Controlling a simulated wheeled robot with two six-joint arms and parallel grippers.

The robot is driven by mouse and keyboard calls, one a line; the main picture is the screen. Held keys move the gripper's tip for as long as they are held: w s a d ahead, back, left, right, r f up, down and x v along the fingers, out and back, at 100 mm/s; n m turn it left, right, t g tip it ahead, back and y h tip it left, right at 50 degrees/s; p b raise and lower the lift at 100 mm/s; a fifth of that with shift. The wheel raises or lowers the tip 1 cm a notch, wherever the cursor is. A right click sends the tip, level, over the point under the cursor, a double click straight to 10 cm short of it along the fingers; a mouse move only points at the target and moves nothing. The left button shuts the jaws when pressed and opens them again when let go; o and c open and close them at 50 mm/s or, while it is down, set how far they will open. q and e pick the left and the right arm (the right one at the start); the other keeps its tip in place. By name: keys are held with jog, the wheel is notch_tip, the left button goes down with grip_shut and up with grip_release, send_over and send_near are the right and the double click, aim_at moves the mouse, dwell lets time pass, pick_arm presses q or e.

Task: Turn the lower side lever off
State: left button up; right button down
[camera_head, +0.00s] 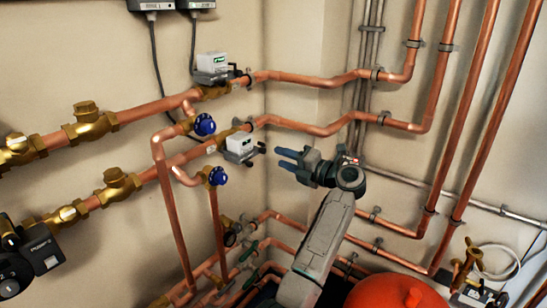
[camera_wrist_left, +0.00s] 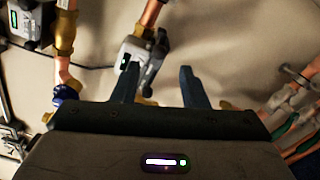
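The lower white-and-grey valve box (camera_head: 240,143) sits on the lower copper pipe near the wall corner. Its dark grey side lever (camera_head: 254,153) sticks out at its right. My left gripper (camera_head: 280,157) is just right of the lever, fingers pointing at it, with a gap between. In the left wrist view the fingers (camera_wrist_left: 158,75) are apart with nothing between them. The lower box (camera_wrist_left: 140,62) shows beyond them, partly hidden by the left finger, with its dark lever (camera_wrist_left: 160,42) at its upper right. My right gripper is not in view.
A similar upper box (camera_head: 212,65) sits on the pipe above. Blue-handled valves (camera_head: 204,125) stand left of the lower box. Copper pipes (camera_head: 320,129) run along the wall behind my gripper. A red tank (camera_head: 395,291) stands at lower right.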

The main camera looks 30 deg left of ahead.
pick_arm(q)
jog(key=shift+s+d+b, duration=0.2)
jog(key=shift+d+b, duration=0.1)
jog(key=shift+d, duration=2.4)
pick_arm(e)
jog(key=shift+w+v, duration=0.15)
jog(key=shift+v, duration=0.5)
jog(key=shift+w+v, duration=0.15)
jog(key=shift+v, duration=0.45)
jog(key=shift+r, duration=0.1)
